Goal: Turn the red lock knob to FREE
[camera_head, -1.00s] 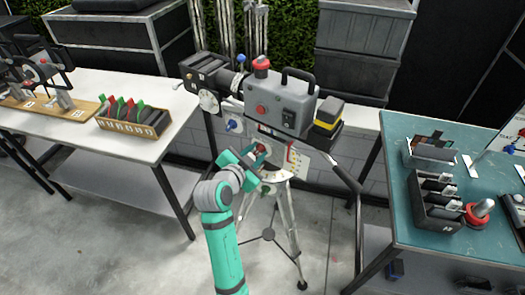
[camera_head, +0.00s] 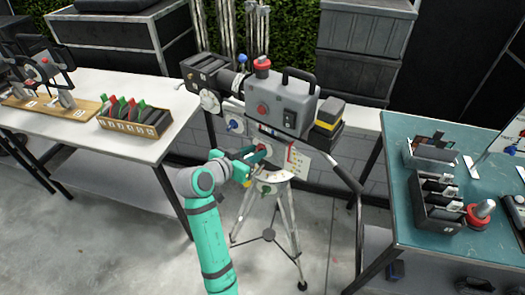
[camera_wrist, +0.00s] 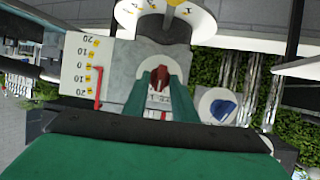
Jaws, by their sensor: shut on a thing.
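The red lock knob (camera_wrist: 158,78) is between the two green fingertips of my gripper (camera_wrist: 160,84) in the wrist view. My gripper is shut on it, and the fingers hide its sides. In the head view my gripper (camera_head: 260,155) is at the head of the tripod, under the grey camera, and largely hides the knob. The lettering beside the knob is too small to read.
A blue knob (camera_wrist: 222,108) sits close beside my fingers, and a plate with a numbered scale (camera_wrist: 88,68) is on the other side. The grey camera (camera_head: 280,103) is above. Tripod legs (camera_head: 289,225) stand below. Tables stand left and right.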

